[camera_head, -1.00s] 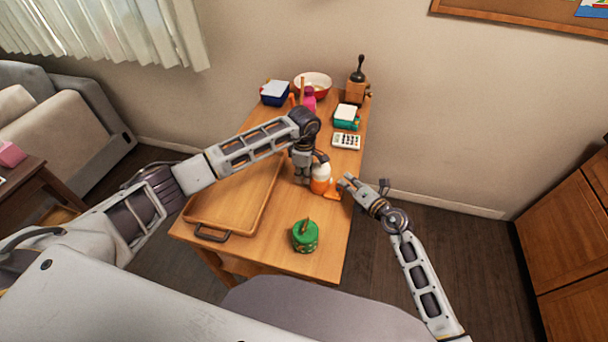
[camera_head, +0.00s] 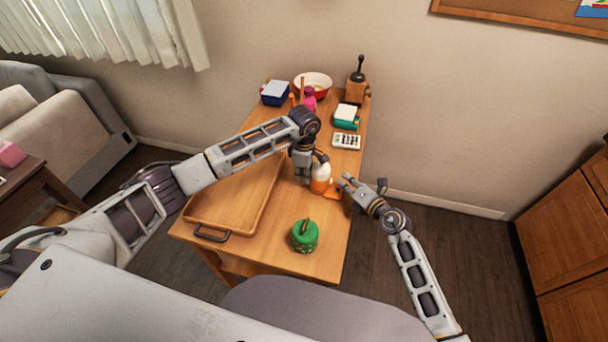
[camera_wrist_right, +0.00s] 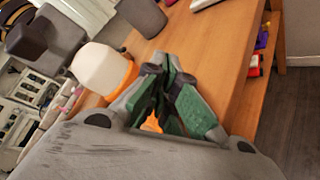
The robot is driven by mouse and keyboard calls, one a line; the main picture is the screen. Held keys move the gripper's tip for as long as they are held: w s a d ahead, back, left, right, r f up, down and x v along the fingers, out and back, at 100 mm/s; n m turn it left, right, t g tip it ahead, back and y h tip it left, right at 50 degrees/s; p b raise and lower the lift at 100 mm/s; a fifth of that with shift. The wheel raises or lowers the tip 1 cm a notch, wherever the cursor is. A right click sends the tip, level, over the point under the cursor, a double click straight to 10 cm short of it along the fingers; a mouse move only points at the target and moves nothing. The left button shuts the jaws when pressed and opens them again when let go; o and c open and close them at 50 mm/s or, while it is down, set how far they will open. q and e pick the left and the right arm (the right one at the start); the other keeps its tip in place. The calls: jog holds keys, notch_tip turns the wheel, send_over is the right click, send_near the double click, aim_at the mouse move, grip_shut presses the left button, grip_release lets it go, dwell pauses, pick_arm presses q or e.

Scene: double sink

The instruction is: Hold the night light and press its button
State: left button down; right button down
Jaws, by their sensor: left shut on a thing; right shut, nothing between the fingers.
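The night light (camera_head: 321,178) has a white dome over an orange body and stands near the right edge of the wooden table. In the right wrist view, its white dome (camera_wrist_right: 101,68) is left of the fingers. My left gripper (camera_head: 308,176) is shut on it from the left side; its fingers are partly hidden. My right gripper (camera_head: 344,182) is shut and empty, just right of the night light. An orange part shows between and below its fingers (camera_wrist_right: 165,90) in the right wrist view. I cannot tell whether they touch it. The button is not clearly visible.
A wooden tray (camera_head: 210,232) lies on the table under my left arm. A green object (camera_head: 305,236) stands near the front. A white remote-like pad (camera_head: 346,141), teal box (camera_head: 345,117), bowl (camera_head: 313,84) and grinder (camera_head: 357,82) are behind. Floor right of the table is clear.

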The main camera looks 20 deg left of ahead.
jog(key=shift+a, duration=0.7)
dwell(1.4)
jog(key=shift+d, duration=0.7)
jog(key=shift+d, duration=0.1)
jog(key=shift+d, duration=2.9)
pick_arm(q)
jog(key=c, duration=1.3)
grip_release()
jog(key=shift+c, duration=0.2)
jog(key=shift+r, duration=0.1)
notch_tip(320, 180, up, 12)
